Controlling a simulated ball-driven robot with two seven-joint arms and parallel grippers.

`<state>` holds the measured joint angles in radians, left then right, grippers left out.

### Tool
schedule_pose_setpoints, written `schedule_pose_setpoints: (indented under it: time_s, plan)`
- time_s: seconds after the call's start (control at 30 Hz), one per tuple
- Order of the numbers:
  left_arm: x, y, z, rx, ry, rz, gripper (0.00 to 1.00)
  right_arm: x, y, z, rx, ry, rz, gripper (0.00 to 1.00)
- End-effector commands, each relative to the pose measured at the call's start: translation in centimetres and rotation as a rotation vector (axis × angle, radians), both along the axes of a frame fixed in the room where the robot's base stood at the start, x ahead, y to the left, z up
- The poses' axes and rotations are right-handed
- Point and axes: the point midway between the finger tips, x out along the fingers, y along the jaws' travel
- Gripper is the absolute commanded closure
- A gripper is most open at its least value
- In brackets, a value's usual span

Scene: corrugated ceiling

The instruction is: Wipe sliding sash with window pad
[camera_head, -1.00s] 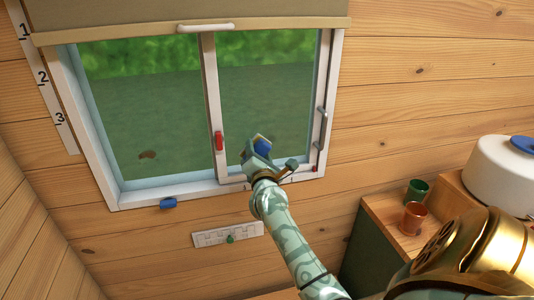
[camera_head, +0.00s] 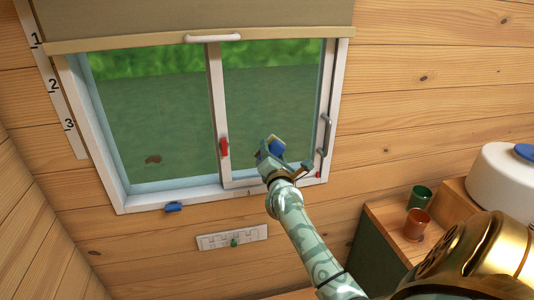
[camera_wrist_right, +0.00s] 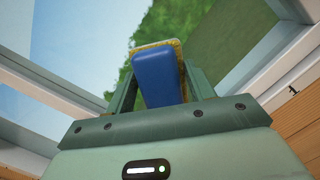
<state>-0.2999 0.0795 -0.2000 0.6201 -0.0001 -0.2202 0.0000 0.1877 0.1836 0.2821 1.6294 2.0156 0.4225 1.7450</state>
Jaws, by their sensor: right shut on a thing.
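The window's right-hand sash (camera_head: 216,110) has a white frame, with a red latch (camera_head: 224,147) on its left stile and a grey handle (camera_head: 323,135) at its right. My right gripper (camera_head: 272,152) is in front of the lower part of this sash's glass. It is shut on the window pad (camera_head: 277,147), a blue block with a yellow face. In the right wrist view the pad (camera_wrist_right: 157,78) sits between the fingers, with its yellow edge towards the glass. I cannot tell whether it touches the glass. My left gripper is out of view.
A brown smudge (camera_head: 153,159) shows at the left pane. A blind (camera_head: 190,20) hangs above. A small blue piece (camera_head: 174,207) is at the lower frame, above a white wall plate (camera_head: 232,238). Green (camera_head: 420,196) and brown cups (camera_head: 416,223) stand at the right.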

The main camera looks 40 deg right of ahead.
Motion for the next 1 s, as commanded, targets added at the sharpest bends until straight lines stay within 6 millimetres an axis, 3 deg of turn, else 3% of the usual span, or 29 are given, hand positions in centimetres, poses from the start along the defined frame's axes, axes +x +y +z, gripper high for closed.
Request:
schedule_pose_setpoints:
  time_s: [0.33,1.0]
  plan:
    - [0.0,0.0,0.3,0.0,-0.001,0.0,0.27,-1.5,-2.7,0.0,-0.002,0.001,-0.002,0.64]
    - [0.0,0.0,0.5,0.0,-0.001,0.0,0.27,-3.4,-6.1,0.0,0.001,-0.001,0.0,0.64]
